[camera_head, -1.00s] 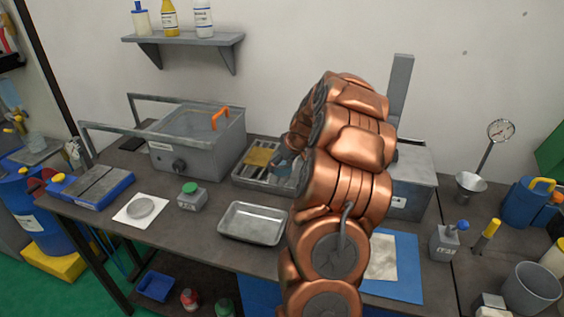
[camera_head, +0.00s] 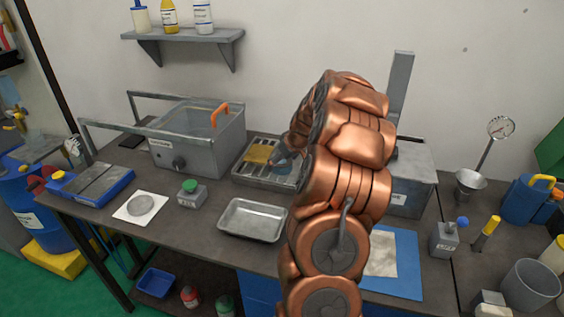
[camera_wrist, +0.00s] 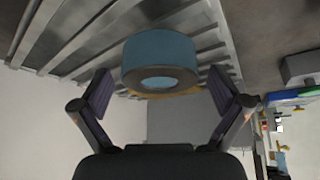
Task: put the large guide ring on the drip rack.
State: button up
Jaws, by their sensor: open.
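The large guide ring is a blue ring (camera_wrist: 160,52) with a holed grey end face turned to the wrist camera. It rests against the ribbed metal of the drip rack (camera_wrist: 62,38). In the head view the rack (camera_head: 262,177) stands at the back middle of the bench, and a bit of the blue ring (camera_head: 285,170) shows on its right part. My gripper (camera_wrist: 160,92) is open, its fingers spread to either side of the ring with clear gaps. In the head view my gripper (camera_head: 279,157) is small and partly hidden by my arm over the rack.
A yellow-brown block (camera_head: 258,154) lies on the rack near the ring. An empty metal tray (camera_head: 253,220) is in front. A grey box (camera_head: 410,180) stands to the right. Bare bench shows between rack and tray.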

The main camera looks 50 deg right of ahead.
jog(key=shift+r, duration=0.2)
jog(key=b+v, duration=0.3)
jog(key=v, duration=0.9)
jog(key=shift+b, duration=0.4)
jog(key=s+a+n+g+y, duration=0.1)
jog(key=s+a+g, duration=0.1)
jog(key=a, duration=1.3)
jog(key=s+a+n+g+y, duration=0.1)
jog(key=s+a+g, duration=0.15)
jog(key=a, duration=1.15)
jog(key=s+a+f+g, duration=0.1)
jog(key=s+a+f, duration=0.1)
jog(key=s+a, duration=0.2)
jog(key=s+a+f+g+h, duration=0.1)
jog(key=s+a, duration=0.3)
jog(key=s, duration=0.7)
jog(key=s+a+f+m+g, duration=0.1)
jog(key=s+a+f, duration=0.2)
jog(key=s, duration=0.5)
jog(key=shift+a+f, duration=0.35)
jog(key=shift+a, duration=0.2)
jog(key=shift+s, duration=0.1)
